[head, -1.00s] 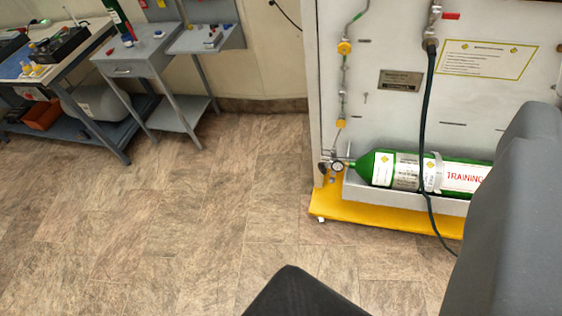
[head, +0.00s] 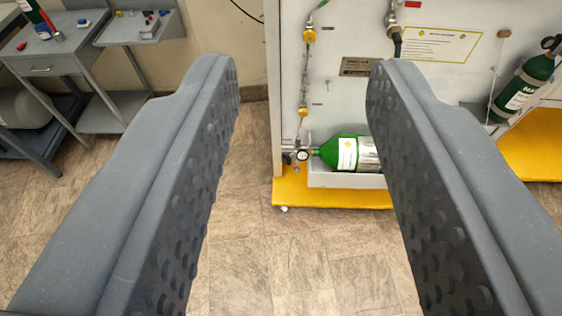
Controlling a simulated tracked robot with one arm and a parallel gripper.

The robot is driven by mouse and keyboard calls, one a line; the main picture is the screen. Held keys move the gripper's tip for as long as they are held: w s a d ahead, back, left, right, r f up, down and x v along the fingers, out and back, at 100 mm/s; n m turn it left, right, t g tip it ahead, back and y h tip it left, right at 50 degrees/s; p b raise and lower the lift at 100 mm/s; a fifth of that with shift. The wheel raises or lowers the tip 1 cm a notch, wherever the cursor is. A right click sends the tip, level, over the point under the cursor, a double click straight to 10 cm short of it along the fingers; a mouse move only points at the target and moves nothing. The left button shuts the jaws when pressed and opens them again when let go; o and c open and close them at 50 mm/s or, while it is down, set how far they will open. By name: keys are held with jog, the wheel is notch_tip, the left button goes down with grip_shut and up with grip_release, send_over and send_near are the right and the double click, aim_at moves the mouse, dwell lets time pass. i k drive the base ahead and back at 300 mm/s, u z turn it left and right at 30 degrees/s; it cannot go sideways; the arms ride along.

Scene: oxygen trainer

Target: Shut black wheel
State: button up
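My gripper (head: 301,72) is open and empty, its two grey dimpled fingers wide apart in the foreground. Between them, farther off, a green cylinder (head: 345,150) lies on its side low on the panel. At its left end are a round gauge (head: 302,155) and, beside it, a small dark knob (head: 287,158), too small to tell whether it is the black wheel. A second green cylinder (head: 518,95) leans at the far right, with a black fitting (head: 550,43) at its top that looks like a wheel. The right finger hides part of the lying cylinder.
The light panel (head: 345,95) stands on a yellow base (head: 330,195). Yellow valves (head: 309,36) sit on a thin pipe, and a hose fitting (head: 392,22) is at the top. A grey table (head: 45,50) stands at the left. The floor (head: 250,250) before the panel is clear.

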aim_at(288, 160)
jog(key=u, duration=0.1)
jog(key=i, duration=1)
jog(key=z, duration=0.1)
